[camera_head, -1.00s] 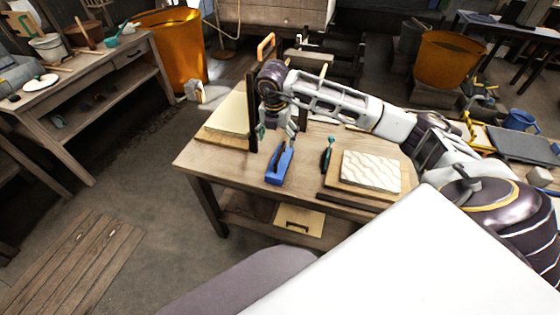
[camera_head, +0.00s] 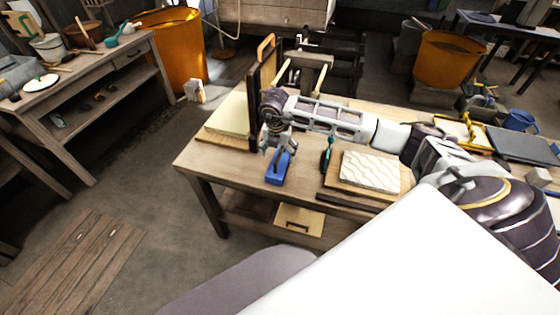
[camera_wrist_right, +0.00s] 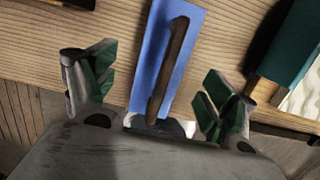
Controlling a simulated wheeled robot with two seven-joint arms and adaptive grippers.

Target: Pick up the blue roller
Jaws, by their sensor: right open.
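The blue roller (camera_head: 277,176) lies on the wooden table near its front left edge. In the right wrist view the blue roller (camera_wrist_right: 150,62) shows as a long flat blue body with a dark brown bar handle along it. My right gripper (camera_head: 277,153) is above the roller and covers its far part in the head view. In the wrist view my right gripper (camera_wrist_right: 158,78) is open, with one green-padded finger on each side of the roller and gaps between. My left gripper is not in view.
A dark upright frame (camera_head: 254,110) stands just left of my right gripper. A teal-handled tool (camera_head: 326,157) and a white rippled slab (camera_head: 370,172) on a board lie to the right. A pale board (camera_head: 229,118) lies to the left. Bare tabletop surrounds the roller.

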